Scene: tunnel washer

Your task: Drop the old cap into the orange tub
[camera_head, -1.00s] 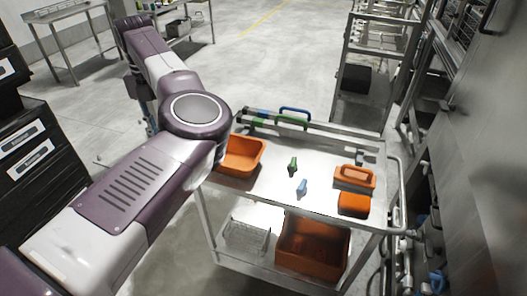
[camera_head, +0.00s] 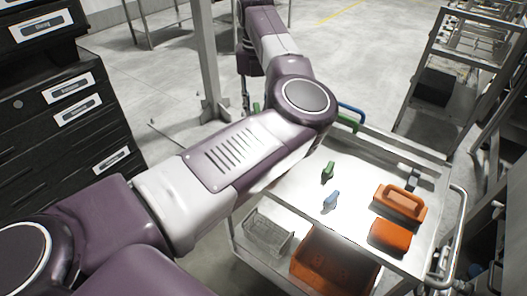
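My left arm crosses the view from the lower left and bends at a round joint above the cart (camera_head: 425,168). Its gripper is not visible, and my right gripper is out of view. The small orange tub on the cart's left top is hidden behind my arm. A larger orange bin (camera_head: 303,268) sits on the lower shelf. A small green piece (camera_head: 327,172) and a small blue piece (camera_head: 330,201) lie apart on the cart top. I cannot identify the old cap among the things in view.
An orange handled item (camera_head: 402,204) and an orange block (camera_head: 390,236) lie on the cart's right side. A wire basket (camera_head: 266,236) sits on the lower shelf. Black drawers (camera_head: 62,105) stand at left, a metal rack (camera_head: 470,50) at upper right. Open floor lies behind.

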